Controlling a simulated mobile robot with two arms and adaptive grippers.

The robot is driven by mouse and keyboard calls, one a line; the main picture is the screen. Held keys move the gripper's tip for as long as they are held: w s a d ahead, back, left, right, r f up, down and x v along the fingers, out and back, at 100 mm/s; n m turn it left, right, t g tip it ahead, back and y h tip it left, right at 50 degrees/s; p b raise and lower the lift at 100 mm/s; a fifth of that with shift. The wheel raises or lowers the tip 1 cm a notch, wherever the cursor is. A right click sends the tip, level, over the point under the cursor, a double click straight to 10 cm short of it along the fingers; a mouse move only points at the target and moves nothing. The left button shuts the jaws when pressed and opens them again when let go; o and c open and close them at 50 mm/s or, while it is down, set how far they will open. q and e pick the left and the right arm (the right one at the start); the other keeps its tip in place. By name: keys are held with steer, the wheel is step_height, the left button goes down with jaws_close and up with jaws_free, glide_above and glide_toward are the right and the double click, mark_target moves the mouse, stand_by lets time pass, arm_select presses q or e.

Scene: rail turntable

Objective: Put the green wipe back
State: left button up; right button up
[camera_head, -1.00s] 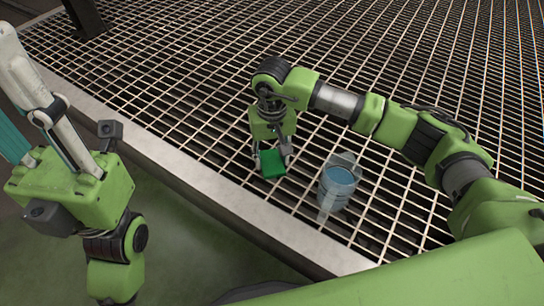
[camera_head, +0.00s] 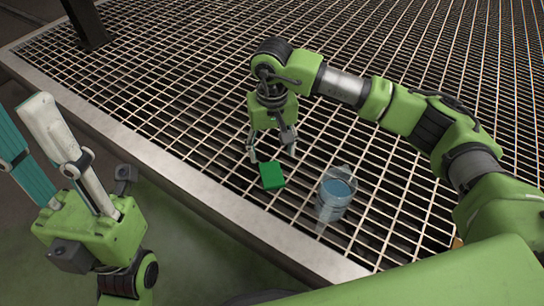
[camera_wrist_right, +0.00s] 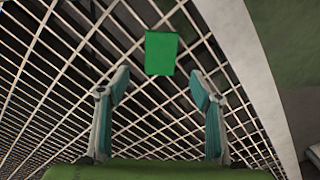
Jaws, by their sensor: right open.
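The green wipe (camera_head: 272,176) lies on the metal grating, left of a clear cup. My right gripper (camera_head: 272,156) is open and empty just above and behind the wipe. In the right wrist view, the wipe (camera_wrist_right: 161,53) lies beyond the two spread fingertips (camera_wrist_right: 159,88), apart from both. My left gripper (camera_head: 40,130) is at the left edge over the floor, with its fingers pointing up and spread apart, nothing between them.
The clear cup (camera_head: 335,195) with bluish contents stands on the grating (camera_head: 190,90) close to the wipe. A pale metal edge (camera_head: 200,200) borders the grating, with green floor below. A dark post (camera_head: 88,22) stands at the upper left. The grating behind is clear.

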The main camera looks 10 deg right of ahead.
steer(key=shift+r+p, duration=0.4)
steer(key=shift+r, duration=1.45)
steer(key=shift+f, duration=0.1)
